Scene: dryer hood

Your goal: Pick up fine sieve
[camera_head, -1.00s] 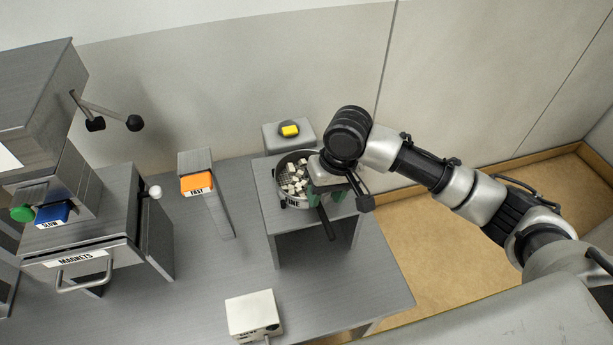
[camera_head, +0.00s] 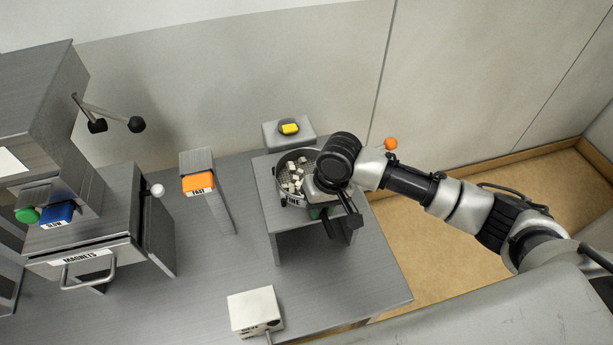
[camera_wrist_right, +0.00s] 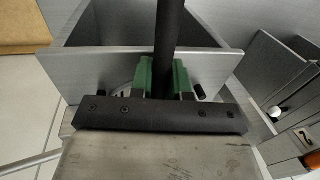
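The fine sieve (camera_head: 286,195) is a round dark pan holding several white cubes, on a grey stand with its label partly covered. Its black handle (camera_head: 330,229) points toward the front right. My right gripper (camera_head: 322,212) is over the handle, close to the pan's right side. In the right wrist view the handle (camera_wrist_right: 169,35) runs between the two green finger pads (camera_wrist_right: 162,78). The pads lie very close to the handle on both sides, but whether they press on it cannot be told. My left gripper is not in view.
The stand (camera_head: 284,224) sits at the table's right end, with a yellow button (camera_head: 289,128) behind it. A white box (camera_head: 255,312) stands in front. The orange FAST button (camera_head: 198,182) and the MAGNETS drawer (camera_head: 88,262) are left. An orange ball (camera_head: 390,143) shows behind my arm.

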